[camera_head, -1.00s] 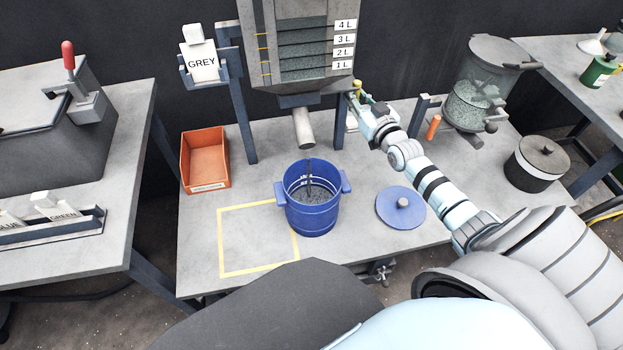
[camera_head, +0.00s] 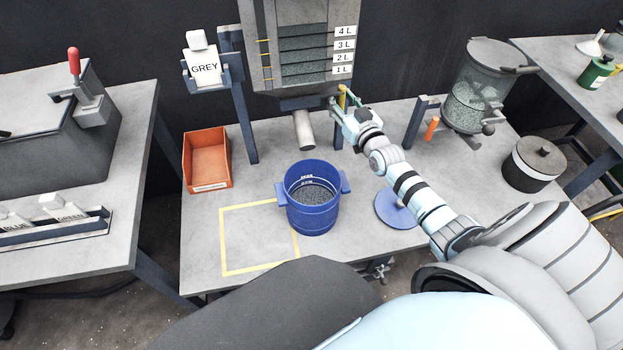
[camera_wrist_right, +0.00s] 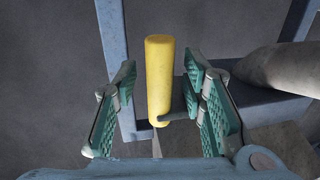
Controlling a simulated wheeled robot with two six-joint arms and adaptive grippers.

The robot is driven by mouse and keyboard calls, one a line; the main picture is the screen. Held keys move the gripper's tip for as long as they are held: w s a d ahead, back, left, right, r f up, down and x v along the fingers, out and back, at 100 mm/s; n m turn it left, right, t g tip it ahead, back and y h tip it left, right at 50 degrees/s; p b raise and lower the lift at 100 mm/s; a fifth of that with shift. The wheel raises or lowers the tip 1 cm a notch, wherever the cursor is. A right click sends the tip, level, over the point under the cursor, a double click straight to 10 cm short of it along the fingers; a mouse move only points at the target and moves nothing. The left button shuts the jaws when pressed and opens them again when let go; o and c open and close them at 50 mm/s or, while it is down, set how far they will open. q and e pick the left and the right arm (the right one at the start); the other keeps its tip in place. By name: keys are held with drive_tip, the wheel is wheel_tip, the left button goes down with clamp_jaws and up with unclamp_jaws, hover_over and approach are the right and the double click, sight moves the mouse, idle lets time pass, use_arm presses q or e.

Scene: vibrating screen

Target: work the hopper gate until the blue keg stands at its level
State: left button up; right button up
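The blue keg (camera_head: 313,218) stands open and upright on the table under the hopper's spout (camera_head: 304,130). Dark grey grains lie in it, below pale marks on its inner wall; I cannot tell the exact level. No stream falls from the spout. The hopper (camera_head: 300,15) has a window marked 1 L to 4 L. Its yellow gate handle (camera_wrist_right: 159,75) stands between the fingers of my right gripper (camera_wrist_right: 165,95), with gaps on both sides. In the head view my right gripper (camera_head: 341,108) is beside the hopper's bottom right. My left gripper is not in view.
The blue lid (camera_head: 390,208) lies right of the keg, partly behind my right arm. A yellow outlined square (camera_head: 224,240) is clear at left. An orange bin (camera_head: 207,160), a GREY card (camera_head: 204,68) and a glass-walled vessel (camera_head: 470,105) stand around.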

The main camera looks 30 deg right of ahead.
drive_tip(key=shift+s, duration=0.1)
drive_tip(key=shift+s+r+p, duration=0.1)
drive_tip(key=shift+s+p, duration=0.2)
drive_tip(key=shift+p, duration=0.2)
drive_tip(key=s+p, duration=0.2)
drive_tip(key=s, duration=0.1)
drive_tip(key=s+p, duration=0.1)
drive_tip(key=p, duration=0.1)
drive_tip(key=shift+s+a+r, duration=0.1)
drive_tip(key=shift+s+a, duration=0.25)
drive_tip(key=shift+s, duration=0.25)
drive_tip(key=shift+f, duration=0.2)
